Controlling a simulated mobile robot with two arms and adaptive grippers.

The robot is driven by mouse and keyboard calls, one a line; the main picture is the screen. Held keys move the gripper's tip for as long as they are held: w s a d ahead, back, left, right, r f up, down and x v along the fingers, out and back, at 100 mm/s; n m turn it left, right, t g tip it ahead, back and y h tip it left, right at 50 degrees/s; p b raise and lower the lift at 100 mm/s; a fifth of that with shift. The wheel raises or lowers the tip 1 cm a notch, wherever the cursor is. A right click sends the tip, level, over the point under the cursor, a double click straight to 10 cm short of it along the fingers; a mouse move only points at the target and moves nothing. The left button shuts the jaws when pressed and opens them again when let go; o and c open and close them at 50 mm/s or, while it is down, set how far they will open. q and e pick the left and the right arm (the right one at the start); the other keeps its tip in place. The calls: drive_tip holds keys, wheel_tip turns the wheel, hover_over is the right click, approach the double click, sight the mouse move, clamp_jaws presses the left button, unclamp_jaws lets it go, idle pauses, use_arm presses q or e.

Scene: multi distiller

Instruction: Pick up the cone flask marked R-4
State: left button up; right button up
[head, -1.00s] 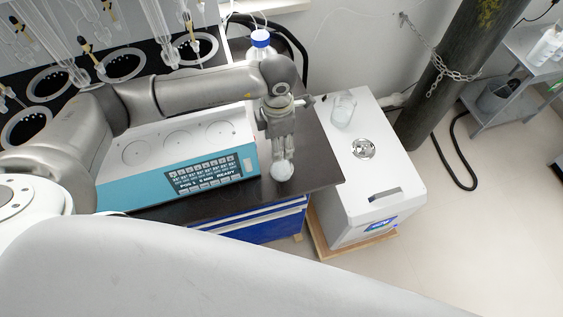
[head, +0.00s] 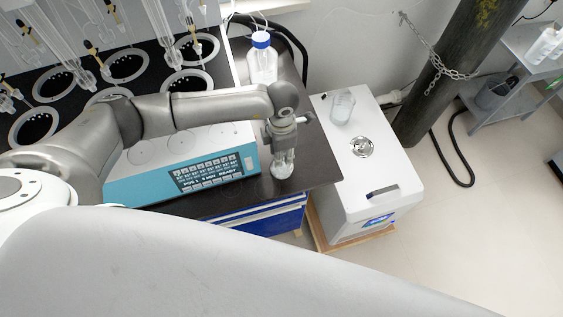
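A small clear glass flask (head: 283,170) is at the right end of the dark bench, right of the teal-fronted device. No R-4 marking can be read on it. My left gripper (head: 282,156) points down at the flask's upper part, its fingers around or just above the neck. Whether they are closed on the glass is too small to tell. I also cannot tell whether the flask's base touches the bench. My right gripper is not in view.
The teal and white device (head: 212,172) with a display stands close left of the flask. A blue-capped bottle (head: 262,62) stands behind. A clear glass vessel (head: 342,107) sits on the white box (head: 385,165) to the right. Glassware hangs at back left.

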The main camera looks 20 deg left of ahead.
use_arm(q)
clamp_jaws()
drive_tip(key=shift+r, duration=0.15)
